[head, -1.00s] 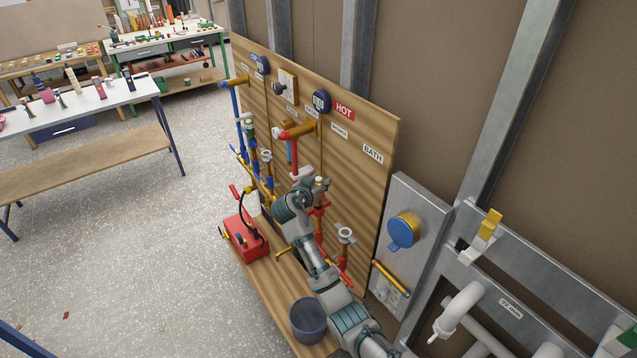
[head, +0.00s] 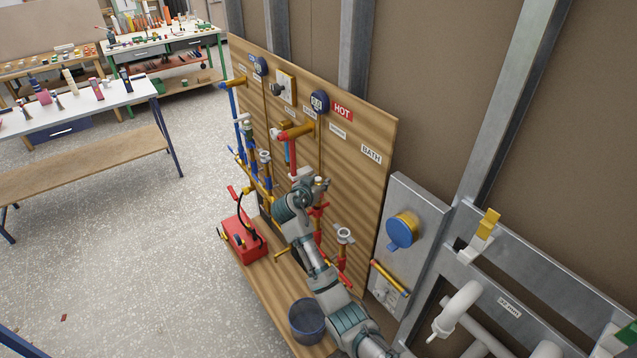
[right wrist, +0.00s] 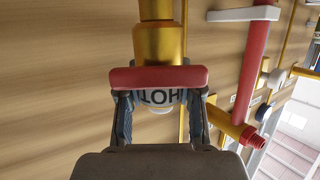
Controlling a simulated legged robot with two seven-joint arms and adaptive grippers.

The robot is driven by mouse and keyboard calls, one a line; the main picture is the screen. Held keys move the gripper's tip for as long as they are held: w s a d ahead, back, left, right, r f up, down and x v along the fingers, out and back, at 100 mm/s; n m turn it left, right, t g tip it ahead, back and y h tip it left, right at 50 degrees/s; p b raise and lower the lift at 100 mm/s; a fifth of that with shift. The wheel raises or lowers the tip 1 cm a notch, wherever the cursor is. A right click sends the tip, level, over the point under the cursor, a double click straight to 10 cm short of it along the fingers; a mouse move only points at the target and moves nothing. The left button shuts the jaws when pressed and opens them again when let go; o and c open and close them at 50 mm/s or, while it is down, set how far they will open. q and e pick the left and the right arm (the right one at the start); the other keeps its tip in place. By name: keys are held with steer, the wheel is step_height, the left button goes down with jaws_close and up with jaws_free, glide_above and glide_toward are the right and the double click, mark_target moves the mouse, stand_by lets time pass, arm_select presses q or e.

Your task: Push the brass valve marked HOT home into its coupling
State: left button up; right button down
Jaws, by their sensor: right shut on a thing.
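The brass valve (right wrist: 159,45) marked HOT shows in the right wrist view, with a red bar handle (right wrist: 158,78) and an upside-down white HOT label (right wrist: 160,97). My right gripper (right wrist: 160,104) is shut on the valve, one finger at each side of the label just below the red bar. A brass part runs up out of the picture; I cannot tell where valve and coupling meet or whether a gap is left. My left gripper is not in view.
The wooden board (head: 350,190) carries red and blue pipes and a red HOT sign (head: 342,111). A red pipe (right wrist: 252,70) stands right of the gripper in the wrist view.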

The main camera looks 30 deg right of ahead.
steer(key=shift+a+f+b, duration=0.1)
steer(key=shift+f+b, duration=0.9)
steer(key=shift+f, duration=0.55)
steer(key=c, duration=0.7)
jaws_free()
steer(key=shift+a, duration=0.1)
steer(key=v, duration=1.2)
steer(key=shift+f, duration=0.1)
